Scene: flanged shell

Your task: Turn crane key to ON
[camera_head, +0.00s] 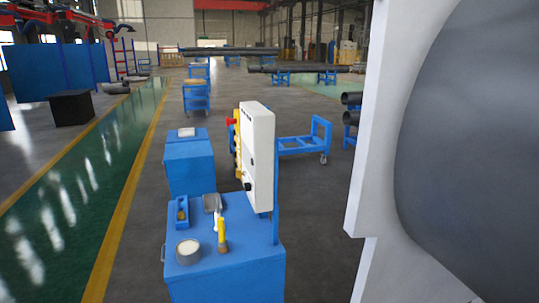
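A white upright control box (261,150) stands on a blue post at the back right of a blue cabinet (225,250). I see it at a steep angle, with its left face edge-on. A red knob (231,121) and yellow parts (238,150) stick out from that left side. A small dark round knob (248,187) sits low on the box. I cannot tell which part is the crane key, nor its position. My gripper is not in view. A large white and grey body, likely my own arm, fills the right side.
On the cabinet top are a round white-topped can (188,252), a yellow-handled tool (222,234), a blue holder (182,212) and a grey item (212,203). A second blue cabinet (190,165) and a blue wheeled cart (305,145) stand behind.

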